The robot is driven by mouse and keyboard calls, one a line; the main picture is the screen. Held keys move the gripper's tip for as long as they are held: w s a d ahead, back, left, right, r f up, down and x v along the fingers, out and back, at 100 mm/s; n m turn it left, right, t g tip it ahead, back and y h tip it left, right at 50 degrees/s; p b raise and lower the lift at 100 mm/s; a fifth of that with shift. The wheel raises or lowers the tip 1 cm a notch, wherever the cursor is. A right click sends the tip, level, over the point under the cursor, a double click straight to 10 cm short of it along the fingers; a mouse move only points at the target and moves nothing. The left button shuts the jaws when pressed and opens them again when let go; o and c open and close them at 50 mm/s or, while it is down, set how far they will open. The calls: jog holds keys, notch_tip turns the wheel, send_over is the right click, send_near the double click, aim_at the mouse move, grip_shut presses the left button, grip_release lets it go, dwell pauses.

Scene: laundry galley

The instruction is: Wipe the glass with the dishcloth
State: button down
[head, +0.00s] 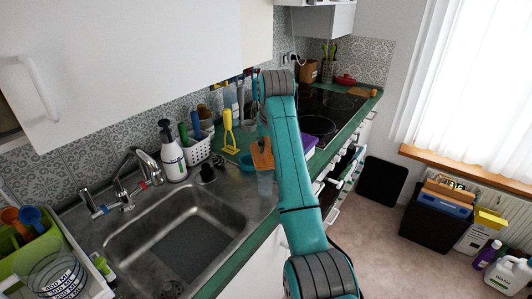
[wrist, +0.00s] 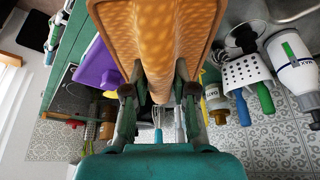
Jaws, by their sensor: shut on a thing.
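My gripper (wrist: 158,95) is shut on the orange-brown dishcloth (wrist: 152,35). The cloth has a dimpled weave and stands up as a fold between the two fingers, with more of it spread out behind. In the head view the dishcloth (head: 262,158) hangs beside my arm, above the counter at the sink's right edge. A clear glass (head: 265,186) shows directly below it; I cannot tell whether cloth and glass touch. In the head view my arm hides the gripper's fingers. The glass is hidden in the wrist view.
A purple item (head: 300,146) lies right of my arm.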

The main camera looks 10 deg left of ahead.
jog(key=shift+r, duration=1.5)
